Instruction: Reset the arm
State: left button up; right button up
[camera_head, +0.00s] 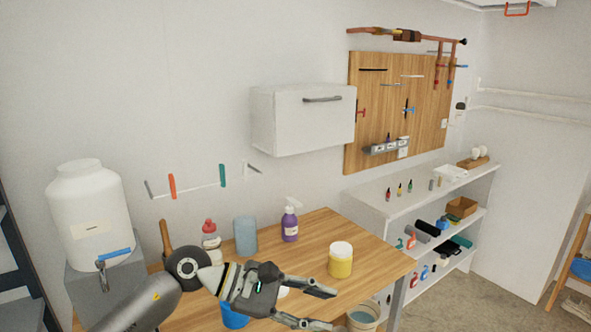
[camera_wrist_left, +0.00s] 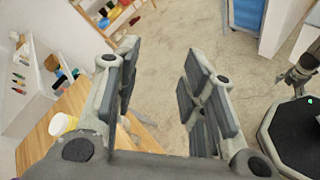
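My left gripper (camera_head: 318,305) reaches in from the lower left of the head view, over the front of the wooden table (camera_head: 375,262). Its two fingers are spread apart with nothing between them. In the left wrist view the open fingers (camera_wrist_left: 160,95) show pale floor between them. My right gripper is not in the head view; in the left wrist view a dark arm part of mine shows at the right edge, but I cannot make out its fingers.
On the table stand a yellow jar with white lid (camera_head: 341,262), a purple spray bottle (camera_head: 290,224), a blue-grey canister (camera_head: 245,236), a red-capped bottle (camera_head: 210,236) and a blue cup (camera_head: 234,316). A white shelf (camera_head: 400,200) is at right, a white cabinet (camera_head: 304,120) above.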

pick_arm(q)
notch_tip(320, 180, up, 8)
jog(key=s+d+f+n+t+h, duration=0.15)
jog(key=n+t+h, duration=0.25)
jog(key=n+h, duration=0.4)
jog(key=w+a+r+n+t+y, duration=0.35)
jog(key=a+n+t, duration=0.25)
jog(key=n+t, duration=0.8)
jog(key=a+f+n+g+y, duration=0.1)
jog(key=a+f+n+y, duration=1.5)
jog(key=n, duration=1)
jog(key=s+a+f+n+g+y, duration=0.3)
jog(key=s+f+n+g, duration=0.4)
jog(key=s+f, duration=0.5)
jog(key=s+f+n+g+h, duration=0.1)
jog(key=s+f+n+g, duration=0.15)
jog(key=s+f, duration=0.4)
jog(key=s+f+n+g, duration=0.2)
jog(key=s+f+g, duration=0.15)
jog(key=s, duration=0.55)
notch_tip(320, 180, down, 26)
jog(key=r+g, duration=0.1)
jog(key=g, duration=0.1)
jog(key=s+a+f+g, duration=0.1)
jog(key=s+a+f, duration=0.2)
jog(key=s+f, duration=1.4)
jog(key=shift+s+a+m, duration=0.2)
jog(key=shift+s+m, duration=0.05)
jog(key=shift+m, duration=0.2)
